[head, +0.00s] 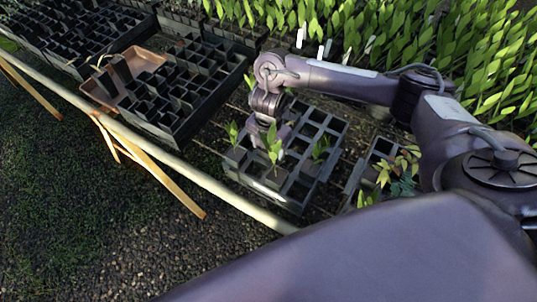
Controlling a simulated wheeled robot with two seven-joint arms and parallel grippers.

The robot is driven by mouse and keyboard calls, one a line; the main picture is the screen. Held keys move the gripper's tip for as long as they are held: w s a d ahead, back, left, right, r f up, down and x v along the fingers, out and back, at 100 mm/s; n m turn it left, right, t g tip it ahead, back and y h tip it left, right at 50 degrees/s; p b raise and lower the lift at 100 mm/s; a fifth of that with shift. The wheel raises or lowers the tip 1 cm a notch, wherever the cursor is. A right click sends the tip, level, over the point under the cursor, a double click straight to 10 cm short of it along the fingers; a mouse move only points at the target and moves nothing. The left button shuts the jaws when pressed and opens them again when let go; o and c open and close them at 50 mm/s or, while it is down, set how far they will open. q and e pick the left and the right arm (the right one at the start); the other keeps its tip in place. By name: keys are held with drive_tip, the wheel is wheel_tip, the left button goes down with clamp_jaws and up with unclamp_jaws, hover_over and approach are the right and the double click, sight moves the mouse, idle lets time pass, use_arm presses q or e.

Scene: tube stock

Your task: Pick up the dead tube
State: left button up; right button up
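A dark grey tray of square tubes (268,192) stands on the bench in the middle of the head view. A few tubes hold small green seedlings, one at the left corner (232,132), one in the middle (273,147) and one toward the right (319,149). Many other cells look empty. I cannot make out which tube is the dead one. My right gripper (270,135) points down over the left part of this tray, close behind the middle seedling. Its fingertips are partly hidden and in shade, so its opening and any contact are unclear. My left gripper is out of view.
A second tray (380,147) with leafy plants (403,168) stands to the right, under my arm. Black trays of empty cells (190,88) and a brown tray (145,60) lie left. Dense green plants fill the back. A pale rail (200,178) edges the bench; gravel lies in front.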

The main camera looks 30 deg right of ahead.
drive_tip(key=shift+a, duration=0.1)
drive_tip(key=c, duration=0.9)
